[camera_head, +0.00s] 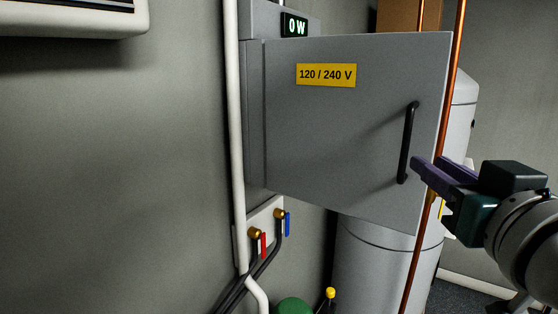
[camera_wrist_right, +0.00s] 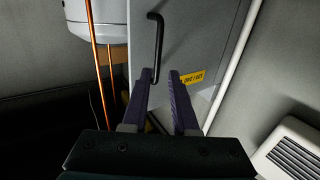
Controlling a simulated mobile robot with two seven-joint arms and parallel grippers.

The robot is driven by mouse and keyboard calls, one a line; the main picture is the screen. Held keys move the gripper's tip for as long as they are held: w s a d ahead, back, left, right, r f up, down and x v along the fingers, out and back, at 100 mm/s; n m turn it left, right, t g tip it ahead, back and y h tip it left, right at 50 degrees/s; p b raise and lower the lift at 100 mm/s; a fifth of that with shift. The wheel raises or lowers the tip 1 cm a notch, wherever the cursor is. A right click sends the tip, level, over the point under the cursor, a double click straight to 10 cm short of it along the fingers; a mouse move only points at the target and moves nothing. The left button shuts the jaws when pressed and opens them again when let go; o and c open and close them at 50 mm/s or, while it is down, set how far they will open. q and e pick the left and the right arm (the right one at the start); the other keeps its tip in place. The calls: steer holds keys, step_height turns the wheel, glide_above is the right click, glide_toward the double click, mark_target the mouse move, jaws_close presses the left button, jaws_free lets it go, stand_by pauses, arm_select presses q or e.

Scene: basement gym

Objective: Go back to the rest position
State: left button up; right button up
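My right gripper (camera_head: 432,166) comes in from the right in the head view, with its purple fingers near the lower end of the black door handle (camera_head: 408,143). In the right wrist view, the fingers (camera_wrist_right: 159,76) stand apart with an empty gap between them. The handle (camera_wrist_right: 157,45) shows beyond the fingertips and is not between them. The handle is on the grey cabinet door (camera_head: 340,130), which has a yellow 120 / 240 V label (camera_head: 326,75). I cannot tell for certain whether the door is ajar. My left gripper is not in view.
Copper pipes (camera_head: 408,284) run beside the door's right edge, with a pale tank (camera_head: 385,255) behind. A white pipe (camera_head: 236,150) runs down the cabinet's left side. Valves with red (camera_head: 263,245) and blue (camera_head: 287,223) levers sit below. A green object (camera_head: 295,306) shows at the bottom.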

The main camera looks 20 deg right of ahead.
steer(key=s+a+f+n+g+y, duration=0.3)
steer(key=s+a+f+g, duration=0.25)
steer(key=s+f, duration=0.3)
steer(key=s+a+f+n+g+y, duration=0.25)
steer(key=s+a+f+g, duration=0.25)
steer(key=s+f+g, duration=0.3)
steer(key=w+p+v, duration=0.1)
steer(key=p+v, duration=1.5)
steer(key=shift+r, duration=0.2)
steer(key=shift+d+f, duration=0.1)
